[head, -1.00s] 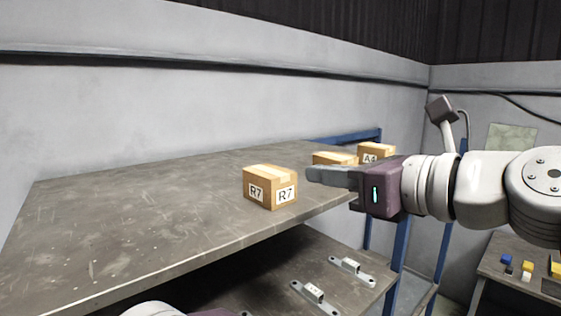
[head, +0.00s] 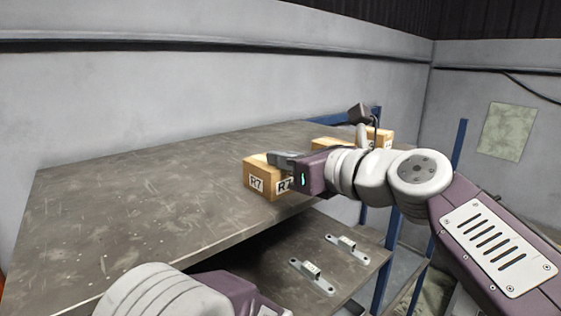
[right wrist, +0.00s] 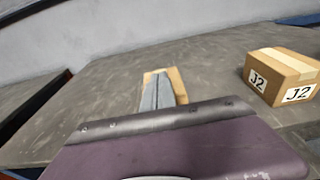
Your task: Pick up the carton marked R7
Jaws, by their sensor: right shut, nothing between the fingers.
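The carton marked R7 (head: 258,178) is a brown box with light tape, upright near the front edge of the grey shelf top. My right gripper (head: 283,158) is shut and empty. Its fingers lie across the carton's top right part in the head view, hiding some of it; I cannot tell whether they touch. In the right wrist view, the shut fingers (right wrist: 157,92) cover most of a carton (right wrist: 180,85), whose label is hidden. Part of my left gripper (head: 240,290) shows at the bottom of the head view; its fingers cannot be made out.
A carton marked J2 (right wrist: 282,76) stands to the right in the wrist view. More cartons (head: 328,145) stand behind my right arm. The shelf top (head: 130,200) is clear to the left. Metal brackets (head: 312,277) lie on the lower shelf. A blue post (head: 458,150) stands at right.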

